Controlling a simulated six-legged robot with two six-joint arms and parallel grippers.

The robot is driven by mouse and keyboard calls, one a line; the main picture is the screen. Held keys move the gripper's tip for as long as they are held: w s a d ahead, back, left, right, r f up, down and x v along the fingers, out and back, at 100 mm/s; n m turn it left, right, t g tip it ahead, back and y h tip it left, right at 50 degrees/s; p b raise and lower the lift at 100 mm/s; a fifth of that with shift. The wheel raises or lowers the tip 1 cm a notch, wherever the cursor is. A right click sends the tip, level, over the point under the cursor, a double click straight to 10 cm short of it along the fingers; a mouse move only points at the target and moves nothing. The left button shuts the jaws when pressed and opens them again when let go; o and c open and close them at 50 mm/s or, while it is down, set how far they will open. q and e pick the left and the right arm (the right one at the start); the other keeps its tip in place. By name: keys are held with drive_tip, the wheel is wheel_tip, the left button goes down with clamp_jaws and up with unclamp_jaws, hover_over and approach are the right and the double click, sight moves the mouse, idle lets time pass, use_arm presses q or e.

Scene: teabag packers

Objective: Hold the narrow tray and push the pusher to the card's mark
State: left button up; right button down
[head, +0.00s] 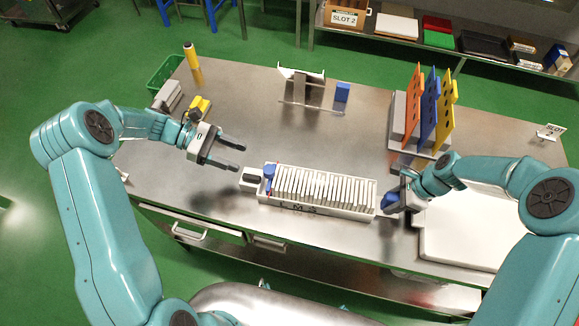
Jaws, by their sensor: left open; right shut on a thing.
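The narrow tray (345,212) is white and lies near the table's front edge, filled with a row of upright white packets. Dark letters, which look like L, M and S, mark its front wall. A blue pusher (268,173) stands at the row's left end, beside a thin red strip. My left gripper (242,157) is open and empty, above and left of the pusher, apart from it. My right gripper (391,203) is shut at the tray's right end; its grip is partly hidden by a blue part.
A rack with orange, blue and yellow upright plates (432,110) stands at the right back. A white board (465,235) lies right of the tray. A white stand (300,78) and blue block (342,92) stand at the back. The table's middle is clear.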

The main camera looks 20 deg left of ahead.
sight(265, 168)
use_arm(q)
drive_tip(key=x, duration=1)
drive_tip(key=shift+s+d+f, duration=0.1)
drive_tip(key=shift+d+f, duration=0.05)
drive_tip(key=shift+f, duration=0.05)
